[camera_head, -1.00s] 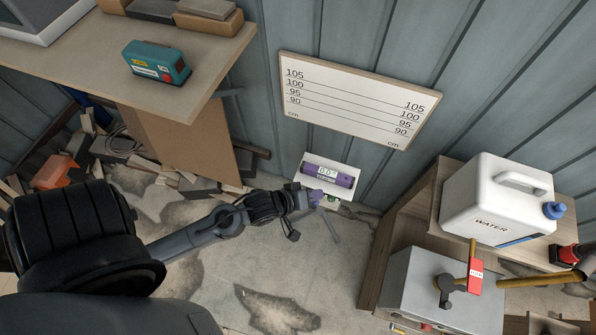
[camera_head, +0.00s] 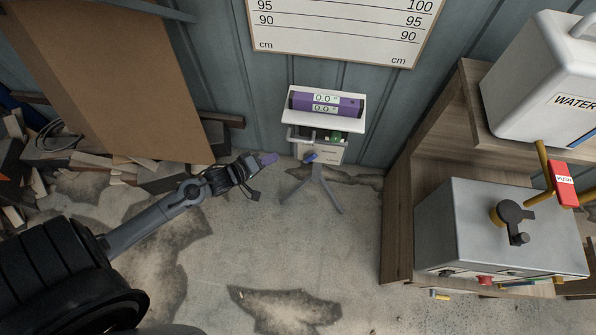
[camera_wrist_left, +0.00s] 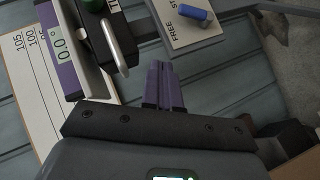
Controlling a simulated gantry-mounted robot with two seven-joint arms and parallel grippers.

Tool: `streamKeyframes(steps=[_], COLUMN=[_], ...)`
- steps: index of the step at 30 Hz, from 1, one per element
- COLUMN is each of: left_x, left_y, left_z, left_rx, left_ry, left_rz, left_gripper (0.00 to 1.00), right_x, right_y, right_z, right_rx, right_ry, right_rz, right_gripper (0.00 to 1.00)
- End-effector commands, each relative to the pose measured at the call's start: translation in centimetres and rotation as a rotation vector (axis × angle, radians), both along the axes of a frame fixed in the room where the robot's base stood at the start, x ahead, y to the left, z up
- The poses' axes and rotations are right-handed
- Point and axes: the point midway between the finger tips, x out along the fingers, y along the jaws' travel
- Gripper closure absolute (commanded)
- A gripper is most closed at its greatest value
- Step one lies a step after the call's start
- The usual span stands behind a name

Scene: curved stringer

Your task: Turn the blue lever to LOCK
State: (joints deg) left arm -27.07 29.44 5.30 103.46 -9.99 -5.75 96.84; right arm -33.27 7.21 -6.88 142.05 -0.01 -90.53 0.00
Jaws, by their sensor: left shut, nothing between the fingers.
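The small blue lever (camera_head: 311,157) sits on the pale front plate of a stand, below a white platform (camera_head: 350,119). In the left wrist view the blue lever (camera_wrist_left: 195,14) lies near the top edge on a plate (camera_wrist_left: 182,32) lettered FREE and a cut-off "ST". My left gripper (camera_head: 268,159) has purple fingers and is to the left of the lever, apart from it in the picture. The left wrist view shows its fingers (camera_wrist_left: 162,85) shut together and empty, pointing towards the plate. My right gripper is not in view.
A purple digital level (camera_head: 327,103) reading 0.0 lies on the platform, with a green knob (camera_head: 336,136) below. A grey metal box (camera_head: 460,225) and a wooden shelf unit (camera_head: 400,210) stand right. Concrete floor is open in front.

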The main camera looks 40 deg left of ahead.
Motion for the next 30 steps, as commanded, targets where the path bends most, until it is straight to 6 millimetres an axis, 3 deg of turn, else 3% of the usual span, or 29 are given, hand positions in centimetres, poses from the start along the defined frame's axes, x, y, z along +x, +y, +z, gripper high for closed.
streamKeyframes(steps=[1, 6, 17, 30], left_x=[0.3, 0.9, 2.2, 9.0], left_y=[0.5, 1.2, 1.2, 0.2], left_z=[-2.8, -5.2, -6.9, -9.9], left_rx=[0.012, 0.034, 0.038, 0.038], left_ry=[-0.003, -0.015, -0.023, -0.024], left_rz=[0.0, -0.006, -0.009, -0.008], left_gripper=[1.0, 1.0, 1.0, 1.0], right_x=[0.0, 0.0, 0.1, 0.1], right_y=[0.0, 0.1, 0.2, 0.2], right_z=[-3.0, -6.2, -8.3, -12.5], right_rx=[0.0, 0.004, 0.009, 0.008], right_ry=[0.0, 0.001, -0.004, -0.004], right_rz=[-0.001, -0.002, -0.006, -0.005], right_gripper=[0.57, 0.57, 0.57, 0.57])
